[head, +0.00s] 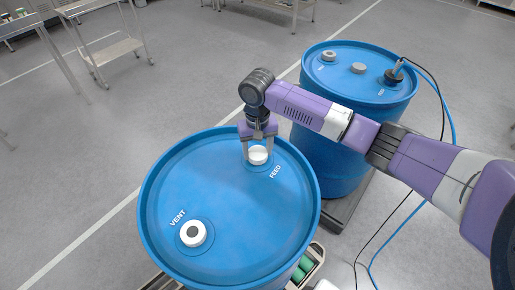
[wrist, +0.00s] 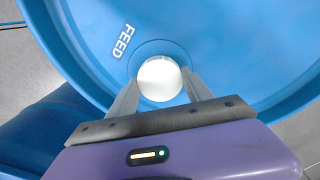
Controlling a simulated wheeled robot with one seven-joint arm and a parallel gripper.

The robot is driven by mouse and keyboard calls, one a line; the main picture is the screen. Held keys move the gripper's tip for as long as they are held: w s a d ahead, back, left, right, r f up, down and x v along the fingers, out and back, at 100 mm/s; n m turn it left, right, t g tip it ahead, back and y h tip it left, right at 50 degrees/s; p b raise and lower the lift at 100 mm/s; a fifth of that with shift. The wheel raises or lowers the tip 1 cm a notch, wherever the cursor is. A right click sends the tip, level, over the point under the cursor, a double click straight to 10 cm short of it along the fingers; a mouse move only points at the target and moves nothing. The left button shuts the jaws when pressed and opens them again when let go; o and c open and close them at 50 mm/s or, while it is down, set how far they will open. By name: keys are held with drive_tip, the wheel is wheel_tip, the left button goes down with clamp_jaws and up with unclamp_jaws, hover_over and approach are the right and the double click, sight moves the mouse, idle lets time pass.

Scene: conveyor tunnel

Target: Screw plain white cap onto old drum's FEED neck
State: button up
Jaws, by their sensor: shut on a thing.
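The near blue drum (head: 190,250) has a FEED neck and a VENT neck labelled on its lid. A plain white cap (head: 258,157) sits at the FEED neck, beside the FEED label. My gripper (head: 258,155) reaches down from above and is shut on this cap. In the wrist view the white cap (wrist: 160,78) is between the two fingers (wrist: 160,85), with the FEED label (wrist: 121,39) at its upper left. The neck under the cap is hidden, so I cannot tell how far the cap is seated. The VENT neck carries a white cap with a grey centre (head: 193,233).
A second blue drum (head: 330,160) stands behind to the right, with a fitting (head: 393,76) and a black and a blue hose (head: 440,105) running to the floor. A tray with green items (head: 306,264) is low beside the near drum. Metal carts (head: 105,52) stand at the back left.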

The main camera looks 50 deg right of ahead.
drive_tip(key=shift+r+m+p, duration=0.2)
drive_tip(key=shift+m+p, duration=1.7)
drive_tip(key=shift+p, duration=0.15)
drive_tip(key=shift+w+f+m, duration=0.1)
drive_tip(key=shift+m, duration=0.2)
drive_tip(key=shift+p, duration=0.5)
drive_tip(key=shift+m+p, duration=0.35)
drive_tip(key=shift+m, duration=0.35)
drive_tip(key=shift+a+f+m, duration=0.1)
drive_tip(key=shift+a+m, duration=0.05)
drive_tip(key=shift+m, duration=1.75)
drive_tip(key=shift+d, duration=0.2)
drive_tip(key=shift+a, duration=0.1)
